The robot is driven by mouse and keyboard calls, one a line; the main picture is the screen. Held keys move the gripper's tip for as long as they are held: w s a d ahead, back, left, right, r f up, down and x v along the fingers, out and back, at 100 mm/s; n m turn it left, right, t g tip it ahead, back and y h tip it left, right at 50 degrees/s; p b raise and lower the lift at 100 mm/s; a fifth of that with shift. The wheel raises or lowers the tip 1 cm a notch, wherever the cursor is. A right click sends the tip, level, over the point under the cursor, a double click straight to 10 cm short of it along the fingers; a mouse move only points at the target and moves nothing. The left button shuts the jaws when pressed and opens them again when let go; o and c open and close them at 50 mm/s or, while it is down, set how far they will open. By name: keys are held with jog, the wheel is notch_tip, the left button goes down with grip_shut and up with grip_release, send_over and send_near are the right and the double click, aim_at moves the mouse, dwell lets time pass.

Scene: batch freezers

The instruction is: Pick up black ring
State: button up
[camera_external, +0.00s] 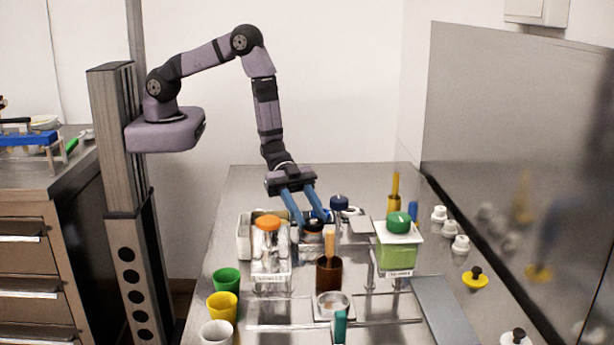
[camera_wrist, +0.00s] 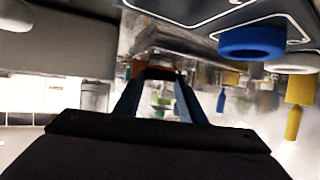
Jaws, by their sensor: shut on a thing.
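My gripper (camera_external: 311,220) points down over the bench, with its two blue fingers on either side of a dark ring-like thing (camera_external: 313,226), which looks like the black ring. In the wrist view, my gripper (camera_wrist: 160,76) has its fingertips against a dark band (camera_wrist: 160,69) with some brown or orange under it. The fingers are shut on this thing. Its lower part is partly hidden, and I cannot tell whether it is clear of what lies below it.
A green-lidded container (camera_external: 397,246) stands at right, a brown cup (camera_external: 329,276) in front. A blue ring-shaped thing (camera_wrist: 252,41) shows in the wrist view. Green (camera_external: 227,280) and yellow (camera_external: 222,307) cups stand at front left.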

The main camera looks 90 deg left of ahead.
aim_at(308, 219)
jog(key=shift+r, duration=0.2)
notch_tip(308, 219, up, 10)
jog(key=b, duration=0.1)
jog(key=shift+f, duration=0.2)
dwell(0.6)
jog(key=shift+s+d+f+b, duration=0.2)
jog(key=shift+f+b, duration=0.2)
jog(key=shift+b, duration=0.35)
jog(key=shift+d+f+g+b, duration=0.15)
jog(key=shift+d+g+b, duration=0.15)
jog(key=shift+b, duration=0.25)
jog(key=s+d+r+m+g+h+b, duration=0.1)
jog(key=s+d+m+g+b, duration=0.15)
jog(key=s, duration=0.35)
jog(key=s+d+m+g+b, duration=0.1)
jog(key=s+m+g+b, duration=0.1)
jog(key=s+b, duration=0.25)
jog(key=shift+s+d+f+b, duration=0.1)
jog(key=shift+s+f+b, duration=0.1)
jog(key=shift+f, duration=2.35)
jog(key=shift+s+d+f+b, duration=0.1)
jog(key=shift+s+f+b, duration=0.05)
jog(key=shift+f, duration=2.35)
